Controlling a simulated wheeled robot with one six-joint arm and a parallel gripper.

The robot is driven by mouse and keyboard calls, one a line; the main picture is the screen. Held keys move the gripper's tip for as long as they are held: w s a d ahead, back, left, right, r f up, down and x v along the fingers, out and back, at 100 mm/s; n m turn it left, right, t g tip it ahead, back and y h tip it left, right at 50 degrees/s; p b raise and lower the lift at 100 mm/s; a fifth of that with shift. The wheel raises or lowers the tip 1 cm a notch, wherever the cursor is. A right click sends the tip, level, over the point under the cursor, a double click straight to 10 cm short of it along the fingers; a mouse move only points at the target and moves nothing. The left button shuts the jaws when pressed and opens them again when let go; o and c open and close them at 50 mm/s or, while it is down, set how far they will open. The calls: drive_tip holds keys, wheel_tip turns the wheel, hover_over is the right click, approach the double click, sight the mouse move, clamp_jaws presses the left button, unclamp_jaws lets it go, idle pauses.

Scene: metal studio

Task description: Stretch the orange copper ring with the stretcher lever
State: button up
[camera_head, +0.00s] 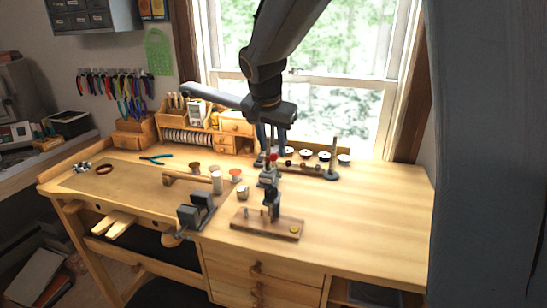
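The stretcher is a dark metal tool (271,200) standing upright on a small wooden base (258,222) at the middle front of the bench. A red knob (273,156) shows above it, seemingly the end of its lever. A small orange-gold round piece (294,230) lies at the right end of the base; I cannot tell if it is the copper ring. A larger copper-brown ring (104,169) lies on the left of the bench. My gripper (271,150) points down just above the red knob. Its fingers look apart, with nothing clearly held. Contact with the knob cannot be made out.
A dark vise (196,210) sits at the bench's front edge, left of the stretcher. A wooden mallet (190,180), small jars and teal pliers (156,158) lie farther left. A wooden rack with a post (333,160) stands behind. The bench's right side (385,215) is clear.

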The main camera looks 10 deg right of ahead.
sight(275, 161)
drive_tip(key=shift+p+x, duration=1.1)
drive_tip(key=shift+x, duration=2.8)
drive_tip(key=shift+w+d, duration=0.1)
clamp_jaws()
